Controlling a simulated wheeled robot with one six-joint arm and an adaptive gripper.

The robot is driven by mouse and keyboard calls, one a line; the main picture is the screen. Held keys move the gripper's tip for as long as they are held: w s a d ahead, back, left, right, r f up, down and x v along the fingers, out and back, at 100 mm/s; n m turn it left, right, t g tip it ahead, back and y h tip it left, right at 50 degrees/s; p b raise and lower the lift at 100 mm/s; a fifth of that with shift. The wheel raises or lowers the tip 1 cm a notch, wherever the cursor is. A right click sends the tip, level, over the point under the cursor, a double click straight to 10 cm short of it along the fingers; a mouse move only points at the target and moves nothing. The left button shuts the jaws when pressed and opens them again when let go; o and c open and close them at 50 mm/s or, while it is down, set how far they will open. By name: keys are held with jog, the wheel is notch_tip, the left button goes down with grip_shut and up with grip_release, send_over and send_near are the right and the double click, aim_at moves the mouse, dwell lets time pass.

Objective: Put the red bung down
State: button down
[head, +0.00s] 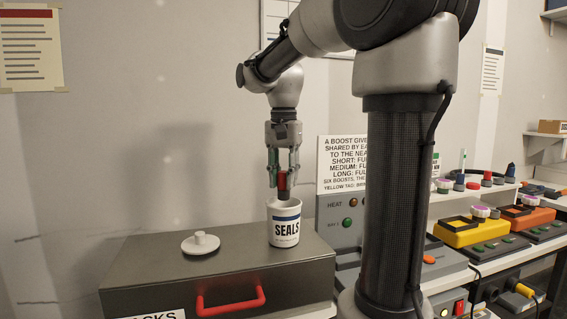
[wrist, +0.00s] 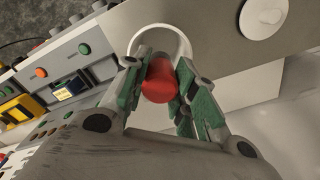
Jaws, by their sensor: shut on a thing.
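The red bung (head: 282,182) is held between the fingers of my gripper (head: 283,176), just above the mouth of the white SEALS pot (head: 285,228). The bung's dark lower end is at the level of the pot's rim; I cannot tell how far inside it reaches. In the wrist view the red bung (wrist: 159,82) sits between the green finger pads of my gripper (wrist: 160,85), with the pot's white rim (wrist: 160,27) behind it. The pot stands upright on the dark grey chest. The inside of the pot is mostly hidden.
The grey chest (head: 140,262) has a red handle (head: 230,302) on its front. A white lid with a knob (head: 201,244) lies on its top, left of the pot. Right of the pot are a heat control panel (head: 338,222) and a yellow device (head: 470,234). The chest top's left part is clear.

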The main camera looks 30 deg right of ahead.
aim_at(284, 172)
jog(key=shift+f, duration=1.35)
jog(key=c, duration=1.1)
grip_release()
notch_tip(284, 172, up, 7)
jog(key=shift+r, duration=0.1)
jog(key=shift+s, duration=0.1)
